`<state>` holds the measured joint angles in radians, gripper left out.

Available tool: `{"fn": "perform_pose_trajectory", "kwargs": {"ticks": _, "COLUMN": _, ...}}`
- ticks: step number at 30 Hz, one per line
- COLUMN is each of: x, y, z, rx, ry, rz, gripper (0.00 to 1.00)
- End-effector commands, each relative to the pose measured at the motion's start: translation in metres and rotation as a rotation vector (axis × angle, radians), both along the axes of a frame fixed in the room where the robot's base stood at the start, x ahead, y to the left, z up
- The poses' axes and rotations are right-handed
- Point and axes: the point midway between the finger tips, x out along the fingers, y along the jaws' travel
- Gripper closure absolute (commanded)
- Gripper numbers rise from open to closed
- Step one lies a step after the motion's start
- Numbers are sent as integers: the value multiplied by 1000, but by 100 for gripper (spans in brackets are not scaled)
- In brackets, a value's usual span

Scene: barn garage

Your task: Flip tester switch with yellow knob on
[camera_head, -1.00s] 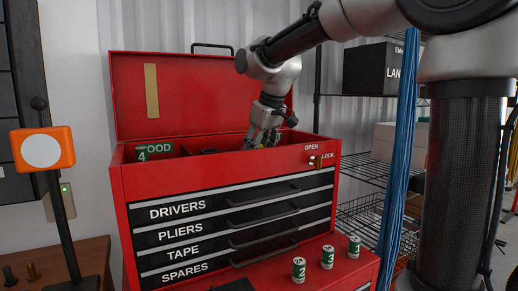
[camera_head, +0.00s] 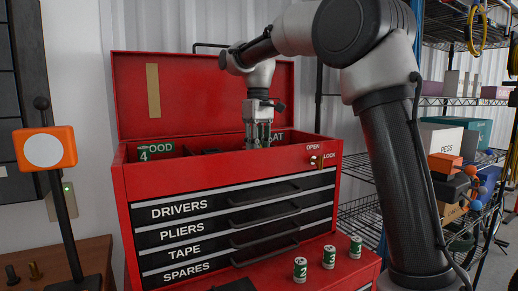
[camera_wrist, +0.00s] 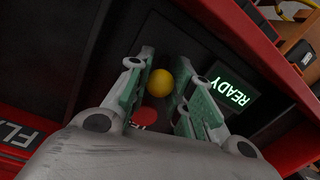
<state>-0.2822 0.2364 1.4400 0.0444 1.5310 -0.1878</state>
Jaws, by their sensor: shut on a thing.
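The yellow knob (camera_wrist: 160,82) is a round ball between my fingers in the wrist view. My gripper (camera_wrist: 158,92) is shut on it, with a green-padded finger at each side. A lit green READY display (camera_wrist: 232,95) lies to the right of the fingers. In the head view my gripper (camera_head: 259,138) points down into the open top of the red tool chest (camera_head: 225,180). The knob and the tester are hidden there, and the switch's position cannot be told.
The chest's raised lid (camera_head: 195,95) stands behind my gripper, and its front rim has an OPEN/LOCK latch (camera_head: 316,160). Several small cans (camera_head: 300,270) stand in front. An orange device (camera_head: 43,149) is at left, and wire shelves (camera_head: 460,105) at right.

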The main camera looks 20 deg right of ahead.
Motion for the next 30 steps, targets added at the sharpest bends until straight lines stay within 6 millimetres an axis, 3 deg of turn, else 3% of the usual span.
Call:
{"fn": "perform_pose_trajectory", "kwargs": {"ticks": 8, "x": 1, "y": 0, "z": 0, "rx": -1, "ry": 0, "rz": 0, "gripper": 100}}
{"fn": "perform_pose_trajectory", "kwargs": {"ticks": 9, "x": 1, "y": 0, "z": 0, "rx": -1, "ry": 0, "rz": 0, "gripper": 76}}
{"fn": "perform_pose_trajectory", "kwargs": {"ticks": 13, "x": 1, "y": 0, "z": 0, "rx": -1, "ry": 0, "rz": 0, "gripper": 54}}
{"fn": "perform_pose_trajectory", "kwargs": {"ticks": 23, "x": 1, "y": 0, "z": 2, "rx": -1, "ry": 2, "rz": 0, "gripper": 54}}
{"fn": "perform_pose_trajectory", "kwargs": {"ticks": 26, "x": 2, "y": 0, "z": 12, "rx": -1, "ry": 0, "rz": 0, "gripper": 54}}
{"fn": "perform_pose_trajectory", "kwargs": {"ticks": 30, "x": 5, "y": -1, "z": 39, "rx": 0, "ry": -1, "rz": 0, "gripper": 54}}
